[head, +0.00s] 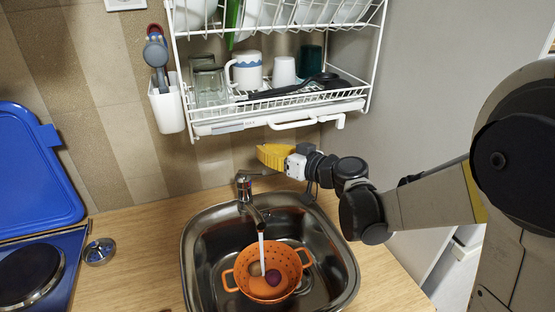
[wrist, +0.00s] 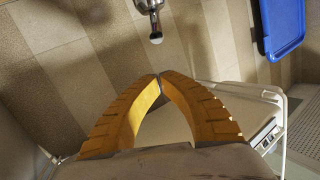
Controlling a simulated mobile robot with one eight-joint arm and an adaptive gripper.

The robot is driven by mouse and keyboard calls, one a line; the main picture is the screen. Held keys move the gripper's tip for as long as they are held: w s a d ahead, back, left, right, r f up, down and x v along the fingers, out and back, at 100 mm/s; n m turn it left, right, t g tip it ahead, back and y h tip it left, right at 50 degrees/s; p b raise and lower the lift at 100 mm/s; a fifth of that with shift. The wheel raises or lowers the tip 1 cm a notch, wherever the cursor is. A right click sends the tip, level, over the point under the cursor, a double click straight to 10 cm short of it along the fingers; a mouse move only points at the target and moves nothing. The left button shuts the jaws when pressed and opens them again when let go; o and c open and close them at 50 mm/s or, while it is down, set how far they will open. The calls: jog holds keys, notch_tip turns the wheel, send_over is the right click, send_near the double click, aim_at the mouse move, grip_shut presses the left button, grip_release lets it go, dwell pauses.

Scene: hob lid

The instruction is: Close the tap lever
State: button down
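The chrome tap (head: 244,192) stands at the back rim of the sink. A white stream of water runs from its spout. Its short lever is on top, and a chrome part of the tap with a rounded end shows at the top of the wrist view (wrist: 151,10). My gripper (head: 259,154) is above and a little right of the tap, apart from it, below the dish rack. In the wrist view its yellow fingers meet at the tips (wrist: 160,77), with nothing between them. The tap part lies beyond the fingertips.
An orange colander (head: 236,278) with round items sits in the steel sink (head: 340,255) under the stream. A white dish rack (head: 300,118) with cups and glasses hangs close above my gripper. A blue lid (head: 35,165) stands left, behind the hob (head: 60,262).

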aim_at(251, 172)
jog(key=shift+a+f+b, duration=0.25)
jog(key=shift+f+b, duration=0.35)
jog(key=shift+f, duration=0.4)
jog(key=shift+a+f+b, duration=0.2)
jog(key=shift+f+b, duration=0.35)
jog(key=shift+f, duration=0.4)
jog(key=f+b, duration=0.1)
jog(key=s+d+f+b, duration=0.1)
jog(key=shift+s+d+f, duration=0.2)
jog(key=shift+d+f, duration=0.05)
jog(key=shift+f, duration=0.05)
